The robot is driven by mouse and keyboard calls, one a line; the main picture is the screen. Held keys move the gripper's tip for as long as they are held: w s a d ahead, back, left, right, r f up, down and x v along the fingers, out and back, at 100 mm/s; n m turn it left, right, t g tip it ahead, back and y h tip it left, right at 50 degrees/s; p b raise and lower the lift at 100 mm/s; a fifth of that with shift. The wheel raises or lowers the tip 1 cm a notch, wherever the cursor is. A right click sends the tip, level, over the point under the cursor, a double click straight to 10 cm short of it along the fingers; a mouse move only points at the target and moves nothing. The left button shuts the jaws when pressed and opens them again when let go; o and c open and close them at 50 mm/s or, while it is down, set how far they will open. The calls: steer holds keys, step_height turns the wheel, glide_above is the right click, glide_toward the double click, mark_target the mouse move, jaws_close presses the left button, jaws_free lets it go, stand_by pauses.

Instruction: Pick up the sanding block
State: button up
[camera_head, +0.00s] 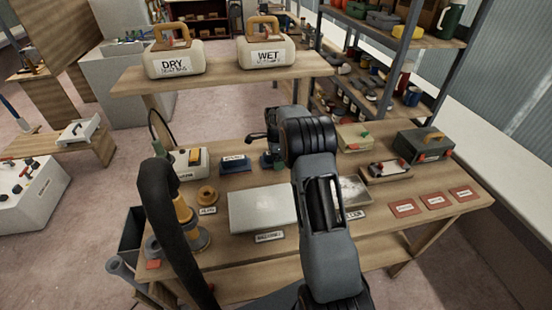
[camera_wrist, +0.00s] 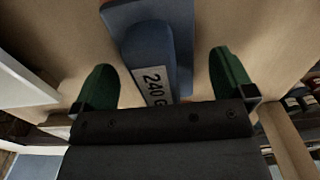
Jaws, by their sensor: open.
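The sanding block, a blue block (camera_wrist: 150,48) with a white label reading "240 G", lies on the wooden bench in the wrist view. A thin reddish layer shows along its right edge. My gripper (camera_wrist: 164,82) is open, with one green finger to the left of the block and one to the right. Gaps show between the fingers and the block, and its lower end is hidden by the gripper body. In the head view my arm covers part of the bench, and I cannot make out the fingers or the block for certain.
The workbench carries a pale flat panel (camera_head: 262,208), a blue item (camera_head: 235,163), a tape roll (camera_head: 207,195) and a green toolbox (camera_head: 424,146). Red labelled sheets (camera_head: 435,200) lie at its right. The raised shelf (camera_head: 215,73) holds the DRY (camera_head: 175,60) and WET (camera_head: 266,52) containers.

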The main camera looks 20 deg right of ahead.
steer(key=shift+c, duration=0.5)
steer(key=c, duration=1)
steer(key=shift+r, duration=0.5)
step_height(320, 180, up, 2)
steer(key=shift+r, duration=0.15)
steer(key=s+a+r+b, duration=0.2)
steer(key=s+r+b, duration=0.1)
steer(key=s+r, duration=0.6)
steer(key=s, duration=0.4)
steer(key=shift+s+a+r, duration=0.35)
steer(key=shift+s+a, duration=0.05)
